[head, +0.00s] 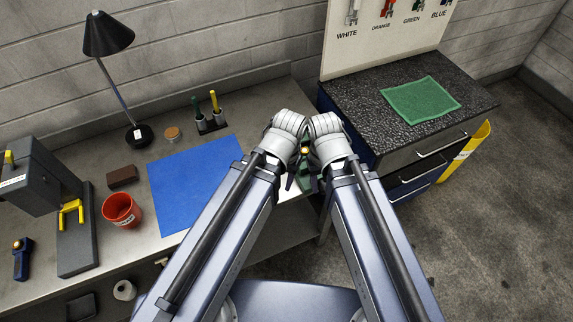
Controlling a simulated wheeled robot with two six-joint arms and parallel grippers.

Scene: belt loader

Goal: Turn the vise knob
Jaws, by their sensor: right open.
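A small green and dark device (308,182), which looks like the vise, shows in the gap between my two forearms at the right end of the bench. A small orange-yellow round part (304,150), perhaps its knob, shows just above. My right gripper (309,166) is open beside the device, mostly hidden by its own wrist. My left gripper (291,181) reaches in from the left to the same spot, and its jaws are largely hidden. I cannot tell whether either gripper touches the device.
A blue mat (190,185), red cup (121,209), brown block (122,176), pen holder (211,123) and black lamp (110,35) stand on the metal bench. A grey press (40,180) stands at left. A dark-topped cabinet (350,88) with a green cloth (420,100) stands at right.

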